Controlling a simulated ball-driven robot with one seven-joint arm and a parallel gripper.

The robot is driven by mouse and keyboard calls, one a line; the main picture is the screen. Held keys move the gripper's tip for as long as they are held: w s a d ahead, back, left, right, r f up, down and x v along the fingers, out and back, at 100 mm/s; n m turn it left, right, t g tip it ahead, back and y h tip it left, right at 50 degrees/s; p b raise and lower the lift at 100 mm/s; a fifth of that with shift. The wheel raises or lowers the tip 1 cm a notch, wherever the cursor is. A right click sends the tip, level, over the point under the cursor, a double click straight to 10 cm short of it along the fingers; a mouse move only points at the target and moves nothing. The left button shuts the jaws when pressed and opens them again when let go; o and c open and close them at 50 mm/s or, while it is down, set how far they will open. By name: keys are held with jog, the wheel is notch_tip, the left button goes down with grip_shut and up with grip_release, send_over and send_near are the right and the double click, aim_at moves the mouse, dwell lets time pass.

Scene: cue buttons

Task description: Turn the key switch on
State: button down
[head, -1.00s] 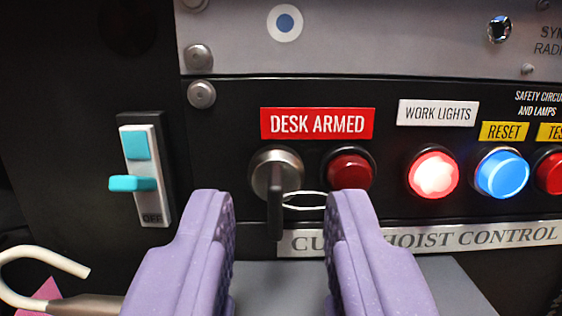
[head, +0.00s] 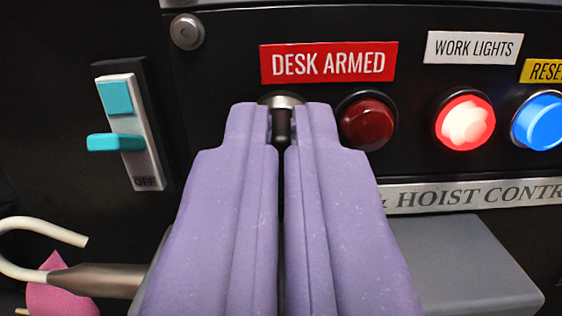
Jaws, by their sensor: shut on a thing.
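The key switch (head: 283,101) is a round silver lock below the red "DESK ARMED" label (head: 328,62). Only the top of its ring and a bit of the key show; the rest is hidden by my fingers. My gripper (head: 281,125) has two purple fingers closed on the key, with a narrow gap between them. The key's turn angle is hard to tell. A dark red lamp (head: 366,121) sits just right of the switch and is unlit.
A white and teal toggle switch (head: 129,125) marked OFF is at the left. A glowing red button (head: 464,120) and a blue button (head: 541,122) are at the right. A grey block (head: 465,265) sticks out below the panel. A pale hook (head: 45,245) is at lower left.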

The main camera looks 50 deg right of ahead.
jog(key=m+b, duration=0.2)
jog(key=m, duration=0.2)
jog(key=shift+f+g, duration=0.15)
jog(key=shift+g, duration=0.15)
jog(key=m+g+b, duration=0.1)
jog(key=m+b, duration=0.1)
jog(key=m, duration=0.4)
jog(key=shift+s+h, duration=0.1)
jog(key=shift+h, duration=0.2)
jog(key=m+g+b, duration=0.1)
jog(key=m, duration=0.3)
jog(key=shift+m, duration=0.4)
jog(key=shift+m+b, duration=0.5)
jog(key=shift+m, duration=1.5)
jog(key=shift+f, duration=0.1)
jog(key=c, duration=1.3)
grip_release()
